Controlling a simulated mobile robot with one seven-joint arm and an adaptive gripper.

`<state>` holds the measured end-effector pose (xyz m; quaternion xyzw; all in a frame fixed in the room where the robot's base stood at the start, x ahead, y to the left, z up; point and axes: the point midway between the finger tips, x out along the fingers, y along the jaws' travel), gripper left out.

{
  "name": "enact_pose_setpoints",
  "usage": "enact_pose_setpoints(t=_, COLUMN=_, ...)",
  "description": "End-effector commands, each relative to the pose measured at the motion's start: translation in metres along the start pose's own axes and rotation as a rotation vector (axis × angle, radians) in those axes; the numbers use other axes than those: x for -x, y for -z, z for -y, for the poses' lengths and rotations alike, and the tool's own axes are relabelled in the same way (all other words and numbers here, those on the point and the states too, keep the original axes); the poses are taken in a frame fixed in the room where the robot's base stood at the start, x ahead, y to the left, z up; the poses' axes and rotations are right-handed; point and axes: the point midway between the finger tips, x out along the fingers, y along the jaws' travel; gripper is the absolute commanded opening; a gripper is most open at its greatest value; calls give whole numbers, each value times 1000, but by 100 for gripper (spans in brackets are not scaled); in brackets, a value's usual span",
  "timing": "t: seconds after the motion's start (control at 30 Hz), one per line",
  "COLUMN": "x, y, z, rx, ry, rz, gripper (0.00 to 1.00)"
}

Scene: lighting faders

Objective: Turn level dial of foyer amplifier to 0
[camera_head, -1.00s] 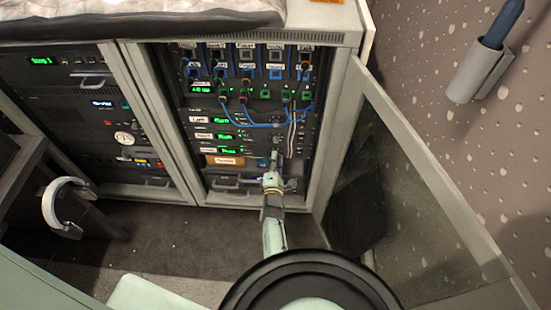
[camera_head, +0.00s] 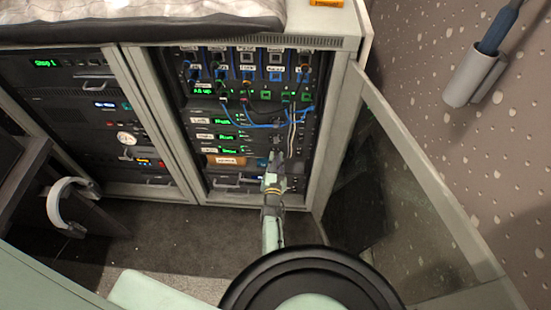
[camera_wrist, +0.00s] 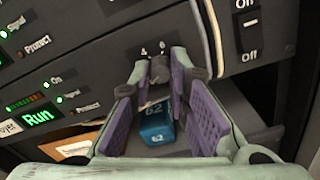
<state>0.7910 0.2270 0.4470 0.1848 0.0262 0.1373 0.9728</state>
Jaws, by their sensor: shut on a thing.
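The foyer amplifier (camera_wrist: 100,88) is the lowest of the stacked amplifiers in the open rack. In the wrist view its label is partly cut off, and its green display reads Run. Its level dial (camera_wrist: 159,68) is a small dark knob with the marks 4 and 6 above it. My gripper (camera_wrist: 160,74) is shut on this dial, one fingertip on each side. The dial's pointer is not clear. In the head view my gripper (camera_head: 274,160) reaches the right part of the amplifier's front and hides the dial.
A blue block marked 62 (camera_wrist: 155,122) lies below, between my fingers in the wrist view. An On/Off switch (camera_wrist: 247,25) and a pale cable (camera_wrist: 212,30) are to the right. The open glass door (camera_head: 415,200) stands right of my arm. Blue patch cables (camera_head: 255,125) hang above.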

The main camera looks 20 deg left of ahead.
Motion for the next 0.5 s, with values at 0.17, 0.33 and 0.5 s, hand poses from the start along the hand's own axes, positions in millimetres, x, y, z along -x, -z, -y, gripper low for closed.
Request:
enact_pose_setpoints(t=0.17, x=-2, y=-2, z=-4, rx=92, ry=-4, rz=2, gripper=0)
enact_pose_setpoints(t=0.33, x=-2, y=-1, z=-5, rx=176, ry=-4, rz=2, gripper=0)
enact_pose_setpoints(t=0.5, x=-2, y=-2, z=-5, rx=250, ry=-3, rz=4, gripper=0)
